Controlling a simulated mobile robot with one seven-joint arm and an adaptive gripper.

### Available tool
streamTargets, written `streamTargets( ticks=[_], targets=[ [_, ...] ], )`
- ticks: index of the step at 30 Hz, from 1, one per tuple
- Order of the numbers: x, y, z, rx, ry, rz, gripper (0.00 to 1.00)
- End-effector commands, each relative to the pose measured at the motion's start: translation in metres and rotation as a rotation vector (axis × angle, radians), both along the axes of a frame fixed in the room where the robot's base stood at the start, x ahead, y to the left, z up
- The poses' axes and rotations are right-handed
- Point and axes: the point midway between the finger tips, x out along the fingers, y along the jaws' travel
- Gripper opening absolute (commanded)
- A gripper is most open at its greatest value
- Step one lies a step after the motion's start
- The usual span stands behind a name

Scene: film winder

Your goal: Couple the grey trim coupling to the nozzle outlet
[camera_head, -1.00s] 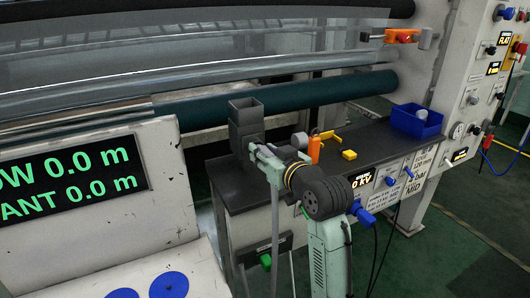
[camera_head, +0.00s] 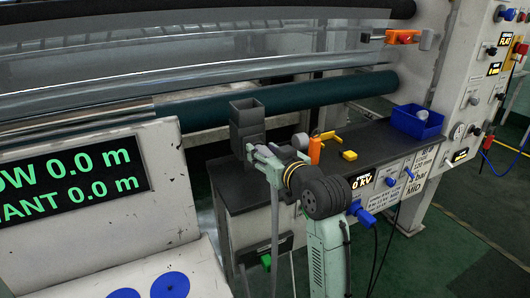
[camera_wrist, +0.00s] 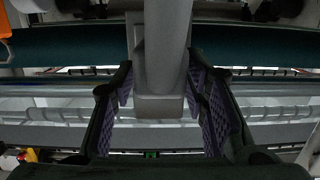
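The grey trim coupling appears to be the dark grey, open-topped square duct piece (camera_head: 247,120), standing up at the left end of the dark bench top. My gripper (camera_head: 256,151) is at its lower part, on the near side. I cannot pick out the nozzle outlet for certain in either view.
Teal and dark rollers (camera_head: 300,97) run behind. A display console (camera_head: 75,185) stands at the left, and a control column (camera_head: 480,90) at the right.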

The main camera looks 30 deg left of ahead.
Motion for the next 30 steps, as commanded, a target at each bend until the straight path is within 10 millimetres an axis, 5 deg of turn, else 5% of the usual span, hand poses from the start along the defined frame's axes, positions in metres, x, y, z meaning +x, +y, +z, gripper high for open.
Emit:
streamTargets(
  ticks=[16,30],
  targets=[
    [-0.002,-0.007,0.001,-0.001,0.001,-0.002,0.53],
    [-0.046,-0.084,0.014,0.001,-0.001,-0.003,0.53]
  ],
)
